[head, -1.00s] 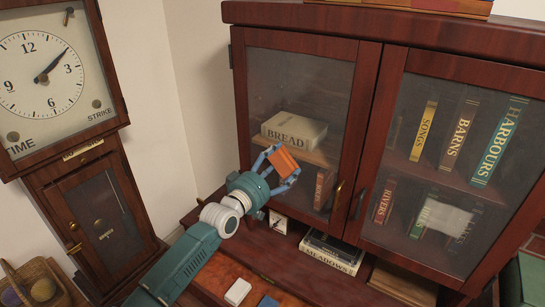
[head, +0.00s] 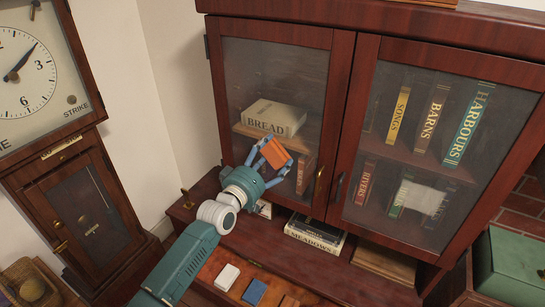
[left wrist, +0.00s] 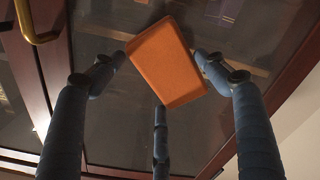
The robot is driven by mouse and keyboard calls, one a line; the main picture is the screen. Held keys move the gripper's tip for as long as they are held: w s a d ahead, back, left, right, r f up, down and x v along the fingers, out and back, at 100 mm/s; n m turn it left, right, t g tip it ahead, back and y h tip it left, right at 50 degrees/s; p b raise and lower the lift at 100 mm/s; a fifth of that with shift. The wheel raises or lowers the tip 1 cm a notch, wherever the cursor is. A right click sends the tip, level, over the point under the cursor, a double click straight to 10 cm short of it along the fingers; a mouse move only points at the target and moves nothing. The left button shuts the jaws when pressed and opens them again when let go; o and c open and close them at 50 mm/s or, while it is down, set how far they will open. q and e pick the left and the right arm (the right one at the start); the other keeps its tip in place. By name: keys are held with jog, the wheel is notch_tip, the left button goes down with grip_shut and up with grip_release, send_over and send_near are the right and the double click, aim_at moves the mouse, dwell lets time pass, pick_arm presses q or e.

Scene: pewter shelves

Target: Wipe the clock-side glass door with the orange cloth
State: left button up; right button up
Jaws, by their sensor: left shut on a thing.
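The clock-side glass door (head: 262,72) is the left door of the dark red cabinet, shut, with a hazy pane. My left gripper (head: 273,157) is at the lower part of this door, shut on the orange cloth (head: 274,152), which looks like a flat block. In the left wrist view, the cloth (left wrist: 167,62) sits among the fingers (left wrist: 160,72) in front of the dark glass. I cannot tell whether it touches the pane. My right gripper is not in view.
A brass handle (head: 320,180) is on the left door's right edge. The tall clock (head: 80,200) stands at the left. Behind the glass lies a BREAD book (head: 275,117). White (head: 227,277) and blue (head: 255,291) blocks lie below. A green box (head: 515,265) is at the right.

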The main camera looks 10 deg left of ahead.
aim_at(265, 150)
pick_arm(q)
jog(key=shift+w+a+b, duration=0.25)
jog(key=shift+a+b, duration=0.15)
jog(key=shift+a, duration=0.2)
jog(key=shift+w+a+b, duration=0.25)
jog(key=shift+a+b, duration=0.15)
jog(key=shift+a, duration=0.2)
jog(key=shift+w+a, duration=0.1)
jog(key=shift+a, duration=0.2)
jog(key=a+b, duration=0.2)
jog(key=w+a+b, duration=0.1)
jog(key=b, duration=0.1)
jog(key=w+a+b, duration=0.1)
jog(key=a+b, duration=0.1)
jog(key=shift+a+f, duration=0.15)
jog(key=shift+a, duration=0.15)
jog(key=shift+w+a+b, duration=0.25)
jog(key=shift+a+b, duration=0.55)
jog(key=shift+b, duration=0.05)
